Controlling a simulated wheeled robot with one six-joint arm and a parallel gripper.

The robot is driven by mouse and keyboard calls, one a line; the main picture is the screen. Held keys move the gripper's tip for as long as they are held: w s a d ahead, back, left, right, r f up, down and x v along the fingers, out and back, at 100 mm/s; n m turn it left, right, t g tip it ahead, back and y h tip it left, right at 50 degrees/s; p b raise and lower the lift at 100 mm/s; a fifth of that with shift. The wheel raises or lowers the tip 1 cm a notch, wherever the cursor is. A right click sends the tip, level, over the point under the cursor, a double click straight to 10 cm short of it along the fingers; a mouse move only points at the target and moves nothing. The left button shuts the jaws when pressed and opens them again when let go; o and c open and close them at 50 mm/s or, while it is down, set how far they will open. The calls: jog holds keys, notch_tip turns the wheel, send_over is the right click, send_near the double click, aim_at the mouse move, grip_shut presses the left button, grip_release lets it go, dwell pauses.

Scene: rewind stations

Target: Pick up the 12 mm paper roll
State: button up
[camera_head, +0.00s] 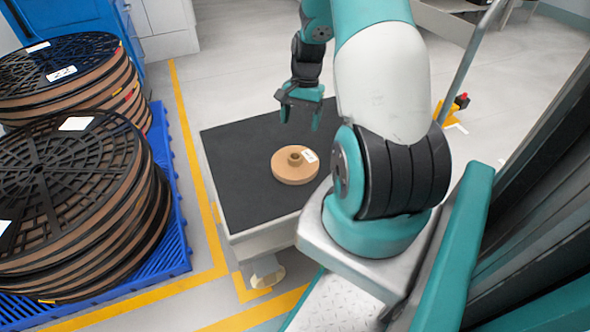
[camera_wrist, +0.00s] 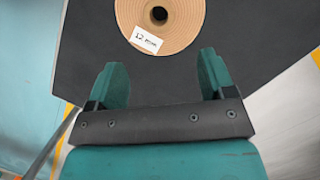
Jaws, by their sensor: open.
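The paper roll (camera_head: 294,170) is a flat tan disc with a raised core. It lies flat on the black top of a cart (camera_head: 240,190). In the wrist view the roll (camera_wrist: 183,40) shows at the top centre, partly cut off by the frame edge, with a white label reading "12 mm" (camera_wrist: 146,39) and a dark centre hole. My gripper (camera_head: 300,118) is open and empty, and in the head view it appears beyond the roll, over the cart's far part. In the wrist view its two teal fingertips (camera_wrist: 163,72) are apart, just below the roll's near edge and not around it.
Stacks of large black-and-tan reels (camera_head: 75,190) stand on a blue pallet (camera_head: 178,250) at the left. Yellow floor lines (camera_head: 190,150) run between pallet and cart. The cart top around the roll is bare. A yellow-and-red object (camera_head: 452,108) is on the right.

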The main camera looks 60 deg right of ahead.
jog(key=b, duration=0.1)
send_over(295, 153)
jog(key=d, duration=0.1)
notch_tip(295, 153, down, 5)
jog(key=shift+s+r, duration=0.1)
jog(key=shift+s, duration=0.05)
jog(key=b+x, duration=0.2)
jog(key=x, duration=0.1)
jog(key=b+x, duration=0.1)
jog(key=x, duration=0.1)
jog(key=shift+s+a, duration=0.1)
jog(key=shift+a, duration=0.2)
jog(key=c, duration=1.1)
jog(key=shift+r, duration=0.2)
